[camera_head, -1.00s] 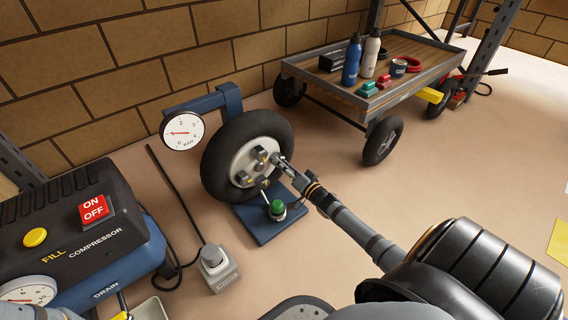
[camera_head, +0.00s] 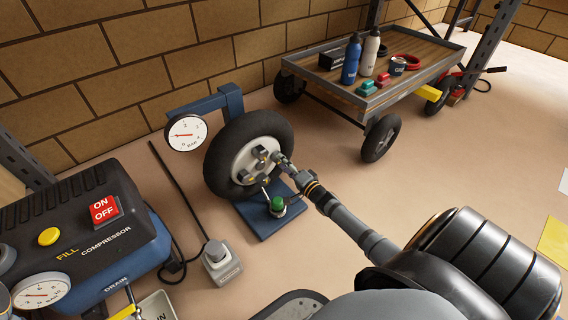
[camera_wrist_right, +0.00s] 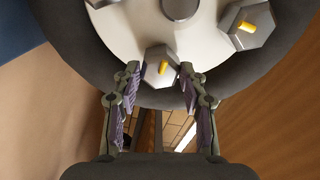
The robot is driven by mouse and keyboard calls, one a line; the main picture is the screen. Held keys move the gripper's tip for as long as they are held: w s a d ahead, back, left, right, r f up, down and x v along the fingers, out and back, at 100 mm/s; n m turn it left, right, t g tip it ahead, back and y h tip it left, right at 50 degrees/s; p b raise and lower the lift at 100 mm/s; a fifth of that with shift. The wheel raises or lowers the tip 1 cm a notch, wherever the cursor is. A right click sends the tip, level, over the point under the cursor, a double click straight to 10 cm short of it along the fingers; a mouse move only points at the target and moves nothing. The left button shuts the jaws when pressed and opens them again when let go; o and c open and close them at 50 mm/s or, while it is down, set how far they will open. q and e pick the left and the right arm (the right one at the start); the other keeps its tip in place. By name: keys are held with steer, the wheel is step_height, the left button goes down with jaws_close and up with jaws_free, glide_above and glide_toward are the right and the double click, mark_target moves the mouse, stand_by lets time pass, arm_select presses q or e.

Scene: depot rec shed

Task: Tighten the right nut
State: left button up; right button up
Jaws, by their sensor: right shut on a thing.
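The wheel (camera_head: 217,168), a black tyre with a pale hub, stands upright on a blue stand. My right gripper (camera_head: 281,160) reaches it from the lower right and covers most of the right nut. In the right wrist view the grey hex right nut (camera_wrist_right: 158,72), with a yellow mark, sits between the fingertips of my right gripper (camera_wrist_right: 159,76), which is shut on it. Another marked nut (camera_wrist_right: 250,30) sits up and right of it on the pale hub (camera_wrist_right: 130,28). More nuts show in the head view. My left gripper does not show.
A dial gauge (camera_head: 186,133) stands left of the wheel. A green-capped fitting (camera_head: 278,204) is on the blue base (camera_head: 258,224). A blue compressor (camera_head: 130,262) fills the lower left, beside a grey box (camera_head: 222,264). A cart (camera_head: 345,91) with bottles stands behind right.

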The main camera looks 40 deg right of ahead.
steer(key=o, duration=1.1)
steer(key=shift+o, duration=0.2)
steer(key=s, duration=1.2)
steer(key=shift+d, duration=0.45)
